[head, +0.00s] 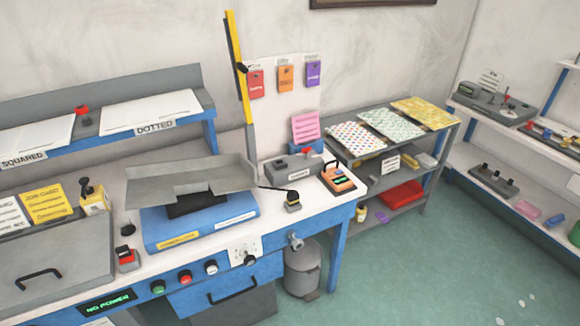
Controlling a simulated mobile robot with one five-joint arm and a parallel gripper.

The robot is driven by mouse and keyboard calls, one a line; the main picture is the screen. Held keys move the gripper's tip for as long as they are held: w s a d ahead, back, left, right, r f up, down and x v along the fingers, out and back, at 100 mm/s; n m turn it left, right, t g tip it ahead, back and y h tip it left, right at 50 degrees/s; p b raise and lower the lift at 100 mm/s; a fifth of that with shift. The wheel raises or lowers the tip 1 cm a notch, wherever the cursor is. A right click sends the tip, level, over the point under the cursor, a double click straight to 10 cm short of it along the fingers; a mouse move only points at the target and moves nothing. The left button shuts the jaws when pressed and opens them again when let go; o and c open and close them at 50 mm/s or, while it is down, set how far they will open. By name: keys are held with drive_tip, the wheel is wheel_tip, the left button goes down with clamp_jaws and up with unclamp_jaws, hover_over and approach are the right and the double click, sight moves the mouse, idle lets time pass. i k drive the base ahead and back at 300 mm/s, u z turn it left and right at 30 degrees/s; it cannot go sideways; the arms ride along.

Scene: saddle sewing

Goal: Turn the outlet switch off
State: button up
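No part is clearly labelled as the outlet switch. A white plate with a black knob (249,260) is on the front of the blue workbench (320,228); its markings are too small to read. A grey round fitting (296,241) sticks out of the bench front just right of it. Left of the plate are a white button (211,267), a red button (185,276) and a green button (158,287). A display (107,302) at the lower left reads "NO POWER" in green. My gripper is not in view.
A grey metal tray (190,178) stands over a blue box (200,230) on the bench. A grey bin (302,270) stands under the bench's right end. A shelf rack (385,215) stands behind to the right. The green floor (430,270) at right is open.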

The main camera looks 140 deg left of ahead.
sight(306, 150)
drive_tip(key=u, duration=4.25)
drive_tip(key=i, duration=0.8)
